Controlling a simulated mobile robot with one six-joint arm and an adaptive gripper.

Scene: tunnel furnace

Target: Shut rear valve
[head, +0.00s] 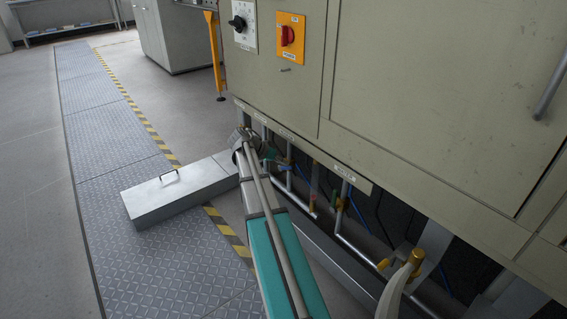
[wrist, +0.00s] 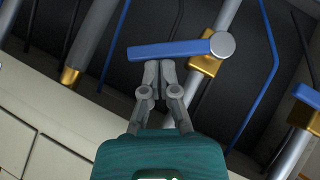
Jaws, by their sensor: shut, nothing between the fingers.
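In the wrist view, a valve with a blue lever (wrist: 172,51) and a round silver pivot cap (wrist: 222,45) sits on a brass body (wrist: 205,66) on a grey pipe. The lever lies at an angle across the pipe line. My gripper (wrist: 158,66) is shut, its fingertips right at the lever's near edge; I cannot tell if they touch. In the head view, my gripper (head: 272,155) is small and partly hidden by my arm, low under the cabinet's lower edge by the pipes. I cannot tell from the labels which valve is the rear one.
A second blue lever (wrist: 306,95) shows at the right edge of the wrist view. Several pipes and thin blue hoses run under the beige cabinet (head: 430,110). A brass fitting (head: 416,257) stands at front right. A metal floor box (head: 180,190) lies left of my arm.

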